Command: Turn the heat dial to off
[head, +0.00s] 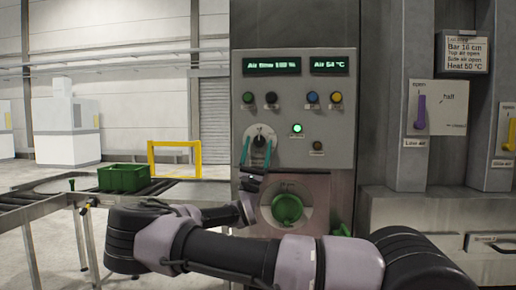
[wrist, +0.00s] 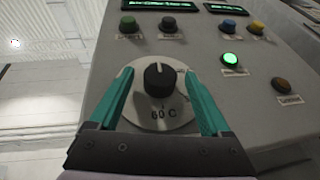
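The heat dial is a black knob (wrist: 160,80) on a round pale plate (wrist: 150,117) marked "60 C" at its lower edge in the wrist view. A light line on the knob points up. In the head view the dial (head: 260,138) sits at the lower left of the grey control panel. My gripper (wrist: 160,88) has its two teal fingers spread, one on each side of the knob with gaps between. In the head view my gripper (head: 256,152) reaches the dial from below. I cannot read an "off" mark.
Green, black, blue and yellow buttons and a lit green lamp (head: 297,128) sit near the dial. A large green round knob (head: 287,207) is below it. A purple lever (head: 419,112) is at right, and a green crate (head: 124,178) stands on rollers at left.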

